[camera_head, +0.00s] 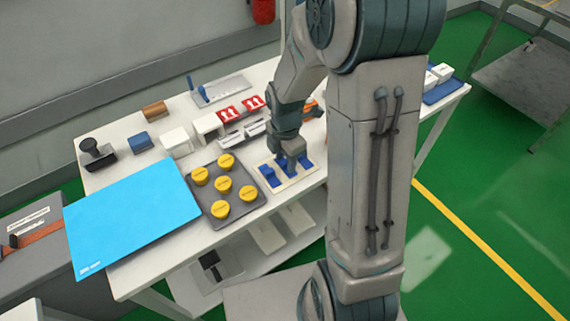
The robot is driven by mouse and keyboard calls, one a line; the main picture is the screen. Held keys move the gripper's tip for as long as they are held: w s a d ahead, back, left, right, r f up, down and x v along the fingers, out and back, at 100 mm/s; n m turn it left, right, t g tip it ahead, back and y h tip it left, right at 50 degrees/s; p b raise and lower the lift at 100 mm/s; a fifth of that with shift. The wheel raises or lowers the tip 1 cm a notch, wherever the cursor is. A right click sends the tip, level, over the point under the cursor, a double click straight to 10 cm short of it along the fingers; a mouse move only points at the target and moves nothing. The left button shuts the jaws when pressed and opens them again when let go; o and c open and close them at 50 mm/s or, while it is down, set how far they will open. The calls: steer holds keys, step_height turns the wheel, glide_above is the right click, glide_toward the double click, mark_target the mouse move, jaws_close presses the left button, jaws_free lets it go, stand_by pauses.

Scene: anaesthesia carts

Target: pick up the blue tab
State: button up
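Several blue tabs stand on a cream plate (277,187) near the front edge of the white table. The left blue tab (269,175) shows clearly, and another blue tab (305,162) is at the right. My gripper (289,166) points down over the middle of the plate, at or just above the middle tab. The gripper hides part of that tab. The fingers are too small and too covered here to tell whether they touch it or are closed.
Left of the plate is a dark tray (211,212) with several yellow round knobs. A bright blue sheet (132,213) covers the table's left front. Red-and-white blocks (227,114), white boxes (177,141) and a blue block (140,142) stand behind.

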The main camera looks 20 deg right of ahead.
steer(key=shift+c, duration=0.3)
jaws_close()
steer(key=shift+r, duration=0.15)
